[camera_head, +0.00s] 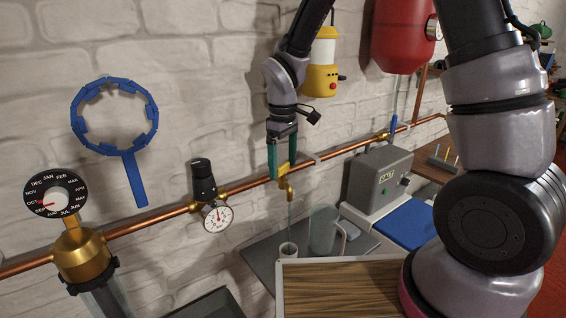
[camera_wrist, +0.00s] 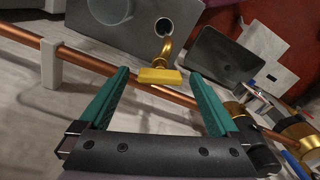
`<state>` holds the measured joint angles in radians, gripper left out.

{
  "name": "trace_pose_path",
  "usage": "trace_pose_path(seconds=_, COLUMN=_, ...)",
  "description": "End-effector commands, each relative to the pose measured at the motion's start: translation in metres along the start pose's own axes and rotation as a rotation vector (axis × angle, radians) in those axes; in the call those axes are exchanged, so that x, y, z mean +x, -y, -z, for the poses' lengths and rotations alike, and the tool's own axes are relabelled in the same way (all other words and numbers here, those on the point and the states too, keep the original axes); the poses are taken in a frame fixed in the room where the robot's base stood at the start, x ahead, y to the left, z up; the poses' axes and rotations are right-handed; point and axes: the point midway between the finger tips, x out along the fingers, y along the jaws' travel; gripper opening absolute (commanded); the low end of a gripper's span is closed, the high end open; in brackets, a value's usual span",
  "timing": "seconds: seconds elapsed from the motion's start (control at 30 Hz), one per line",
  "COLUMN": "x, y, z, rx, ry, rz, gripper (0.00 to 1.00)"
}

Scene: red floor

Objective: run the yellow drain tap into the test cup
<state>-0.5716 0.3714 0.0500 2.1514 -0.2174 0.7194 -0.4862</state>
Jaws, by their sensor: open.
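The yellow drain tap (camera_head: 285,170) sits on the copper pipe, its brass spout pointing down. A thin pale stream runs from the spout towards the small grey test cup (camera_head: 288,249) below. In the wrist view the tap's yellow handle (camera_wrist: 159,76) lies crosswise between my fingertips, and the cup (camera_wrist: 163,27) shows beyond the spout. My gripper (camera_head: 282,174), with green fingers, is open at the tap, one finger on each side of the handle. In the wrist view my gripper (camera_wrist: 160,72) shows gaps beside the handle. The cup's fill level is too small to tell.
The copper pipe (camera_head: 155,221) runs along the brick wall, with a pressure gauge (camera_head: 217,217) left of the tap. A clear jug (camera_head: 323,230) stands right of the cup on a grey tray (camera_head: 262,256). A grey device (camera_head: 378,180) stands farther right.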

Motion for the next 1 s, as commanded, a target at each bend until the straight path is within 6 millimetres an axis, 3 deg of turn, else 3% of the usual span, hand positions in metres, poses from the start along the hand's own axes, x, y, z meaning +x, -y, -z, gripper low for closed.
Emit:
trace_pose_path(seconds=0.03, x=-0.0002, y=0.0000, z=0.0000, rx=0.000, ry=0.000, rz=0.000, gripper=0.97)
trace_pose_path(seconds=0.07, x=-0.0002, y=0.0000, z=0.0000, rx=0.000, ry=0.000, rz=0.000, gripper=0.90)
trace_pose_path(seconds=0.27, x=-0.0004, y=-0.0001, z=0.0001, rx=0.001, ry=0.000, rz=0.000, gripper=0.13)
trace_pose_path(seconds=0.43, x=-0.0005, y=0.0000, z=0.0001, rx=0.044, ry=0.000, rz=0.000, gripper=0.12)
trace_pose_path(seconds=0.73, x=-0.0008, y=0.0000, z=0.0003, rx=0.329, ry=-0.001, rz=0.000, gripper=0.12)
trace_pose_path(seconds=1.0, x=-0.0009, y=-0.0002, z=0.0003, rx=0.369, ry=-0.001, rz=0.000, gripper=0.12)
